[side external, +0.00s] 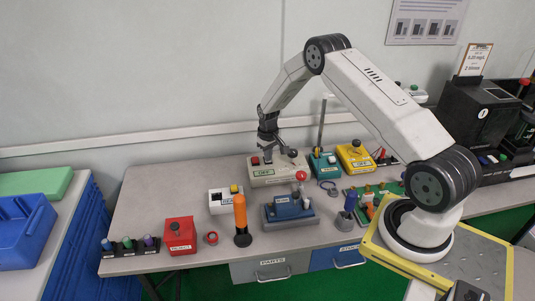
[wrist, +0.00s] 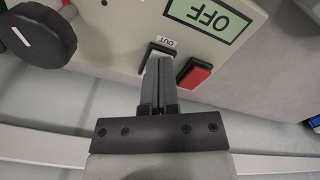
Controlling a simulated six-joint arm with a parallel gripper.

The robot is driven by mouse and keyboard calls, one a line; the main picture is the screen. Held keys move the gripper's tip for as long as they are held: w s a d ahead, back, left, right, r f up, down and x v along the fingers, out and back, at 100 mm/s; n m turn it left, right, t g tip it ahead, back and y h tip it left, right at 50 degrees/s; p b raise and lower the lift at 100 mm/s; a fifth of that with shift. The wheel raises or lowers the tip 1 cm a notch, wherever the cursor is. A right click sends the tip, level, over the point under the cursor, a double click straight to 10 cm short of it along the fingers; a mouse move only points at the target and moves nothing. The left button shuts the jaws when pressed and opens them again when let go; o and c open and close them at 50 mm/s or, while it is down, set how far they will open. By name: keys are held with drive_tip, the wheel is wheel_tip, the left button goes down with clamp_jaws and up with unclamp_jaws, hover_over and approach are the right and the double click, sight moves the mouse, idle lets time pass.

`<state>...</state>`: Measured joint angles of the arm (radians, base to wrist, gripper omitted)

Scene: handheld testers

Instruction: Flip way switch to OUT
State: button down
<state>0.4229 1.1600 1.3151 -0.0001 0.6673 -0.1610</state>
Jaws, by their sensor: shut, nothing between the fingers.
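The beige tester box (side external: 290,178) stands at the back of the bench, with a green OFF display (side external: 263,172) on its front. In the wrist view the display (wrist: 208,17) appears upside down. The way switch (wrist: 153,49) is a pale rocker in a dark frame beside the OUT label (wrist: 167,41); my fingers cover most of it. My gripper (wrist: 160,62) is shut and empty, pointing down with its tips over the switch. I cannot tell whether they touch it or which way it is tipped. In the side view my gripper (side external: 268,158) hides the switch.
A red rocker (wrist: 195,73) sits right beside my fingers in the wrist view. A large black knob (wrist: 40,35) is on the left.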

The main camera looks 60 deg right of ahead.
drive_tip(key=shift+r, duration=3.5)
drive_tip(key=shift+a+r, duration=0.15)
drive_tip(key=shift+a, duration=0.05)
drive_tip(key=s+a+r+n+t, duration=0.1)
drive_tip(key=s+a+r, duration=0.2)
drive_tip(key=a+r, duration=0.25)
drive_tip(key=s+a+r+n, duration=0.1)
drive_tip(key=s+a+r, duration=0.3)
drive_tip(key=a, duration=0.3)
drive_tip(key=s+a+r, duration=0.1)
drive_tip(key=s+a, duration=0.3)
drive_tip(key=s, duration=0.3)
drive_tip(key=s+a+r+n+t, duration=0.1)
drive_tip(key=s+a+r, duration=0.1)
drive_tip(key=s+a, duration=0.3)
drive_tip(key=shift+s+r+t, duration=0.2)
drive_tip(key=shift+s+t, duration=0.1)
drive_tip(key=shift+s, duration=0.6)
